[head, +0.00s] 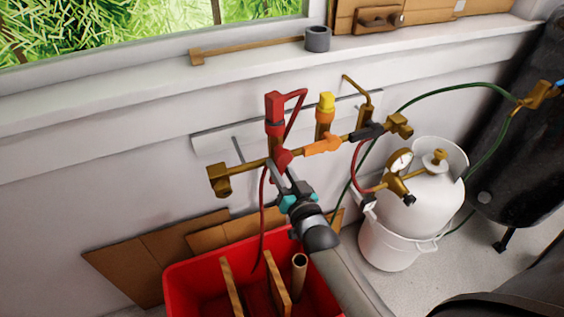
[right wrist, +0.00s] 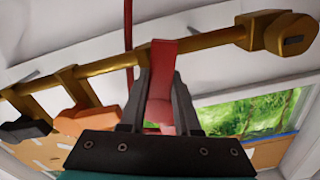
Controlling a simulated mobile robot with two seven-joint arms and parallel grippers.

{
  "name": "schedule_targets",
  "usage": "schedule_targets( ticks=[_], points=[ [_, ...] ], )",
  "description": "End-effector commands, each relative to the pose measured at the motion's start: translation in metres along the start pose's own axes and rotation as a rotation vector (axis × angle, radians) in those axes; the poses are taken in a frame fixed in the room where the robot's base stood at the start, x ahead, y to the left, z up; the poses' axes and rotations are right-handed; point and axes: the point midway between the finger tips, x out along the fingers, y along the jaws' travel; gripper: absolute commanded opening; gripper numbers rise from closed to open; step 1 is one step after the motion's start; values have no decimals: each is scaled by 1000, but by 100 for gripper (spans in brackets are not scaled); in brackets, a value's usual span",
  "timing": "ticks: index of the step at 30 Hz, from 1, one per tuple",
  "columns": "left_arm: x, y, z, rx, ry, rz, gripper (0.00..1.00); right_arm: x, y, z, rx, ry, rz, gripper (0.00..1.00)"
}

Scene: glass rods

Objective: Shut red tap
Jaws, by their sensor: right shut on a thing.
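The red tap (head: 283,158) sits on a brass pipe (head: 252,165) fixed along the wall. My right gripper (head: 279,172) reaches up to it from below and is shut on it. In the right wrist view the red tap's handle (right wrist: 161,62) stands between the two dark fingers (right wrist: 160,95) and lies across the pipe. The fingers hide part of the handle. My left gripper is not in view.
An orange tap (head: 323,146) and a black tap (head: 367,132) sit right of the red one. A red hose hangs below the pipe. A red bin (head: 190,285) with boards stands below. A white gas cylinder (head: 425,195) with a gauge stands right.

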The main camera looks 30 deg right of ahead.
Motion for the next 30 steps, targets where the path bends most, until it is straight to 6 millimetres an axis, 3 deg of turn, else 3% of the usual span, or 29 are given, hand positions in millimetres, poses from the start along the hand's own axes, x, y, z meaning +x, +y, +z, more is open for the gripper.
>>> schedule_targets(
  ticks=[12,30],
  points=[
    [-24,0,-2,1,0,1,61,0,-13,-4,398,-2,0,0],
    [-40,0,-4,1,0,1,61,0,-26,-13,955,-3,1,0]
  ],
)
